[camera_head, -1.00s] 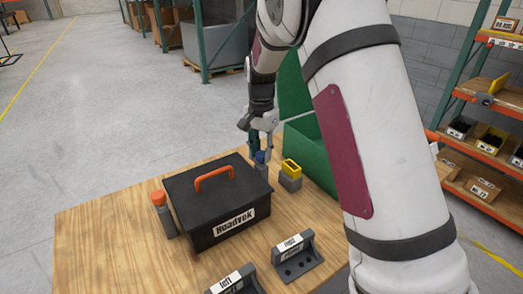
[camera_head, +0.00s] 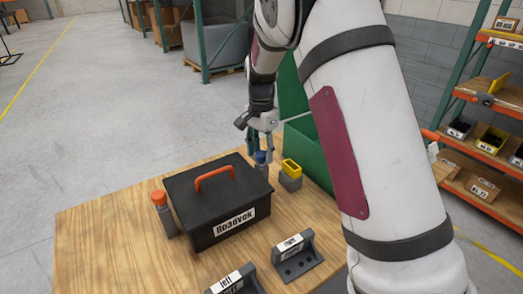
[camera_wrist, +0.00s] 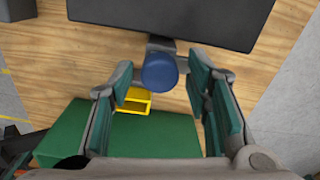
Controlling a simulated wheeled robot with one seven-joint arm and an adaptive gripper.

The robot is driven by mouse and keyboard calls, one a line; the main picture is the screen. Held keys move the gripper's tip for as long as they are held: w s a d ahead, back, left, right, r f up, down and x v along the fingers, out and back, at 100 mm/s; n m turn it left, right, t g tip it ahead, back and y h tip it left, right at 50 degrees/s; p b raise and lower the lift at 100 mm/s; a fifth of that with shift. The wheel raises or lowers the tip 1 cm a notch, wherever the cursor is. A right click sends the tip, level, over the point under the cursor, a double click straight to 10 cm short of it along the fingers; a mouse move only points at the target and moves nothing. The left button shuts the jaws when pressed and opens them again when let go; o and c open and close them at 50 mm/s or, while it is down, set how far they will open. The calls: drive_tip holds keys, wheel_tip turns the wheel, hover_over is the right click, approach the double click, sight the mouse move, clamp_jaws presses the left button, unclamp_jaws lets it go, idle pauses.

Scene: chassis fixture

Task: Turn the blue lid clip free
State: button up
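The black toolbox (camera_head: 190,208) stands on the wooden table, its lid on and an orange handle on top. The blue lid clip (camera_wrist: 160,72) is at the far side of the box, on a grey bracket, and looks round from above. In the head view the blue clip (camera_head: 261,157) is partly hidden by my fingers. My gripper (camera_head: 264,152) points down at it from above. In the wrist view my gripper (camera_wrist: 162,68) is open, one finger on each side of the clip, with a visible gap on both sides.
A yellow-topped grey block (camera_head: 290,175) stands just right of my gripper. A green box (camera_head: 308,140) is behind it. An orange-capped grey post (camera_head: 163,213) is at the toolbox's left. Two labelled grey holders (camera_head: 297,257) stand in front. The table's left part is clear.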

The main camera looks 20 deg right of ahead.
sight(261, 153)
drive_tip(key=shift+r, duration=0.15)
wheel_tip(261, 153, up, 12)
idle(0.7)
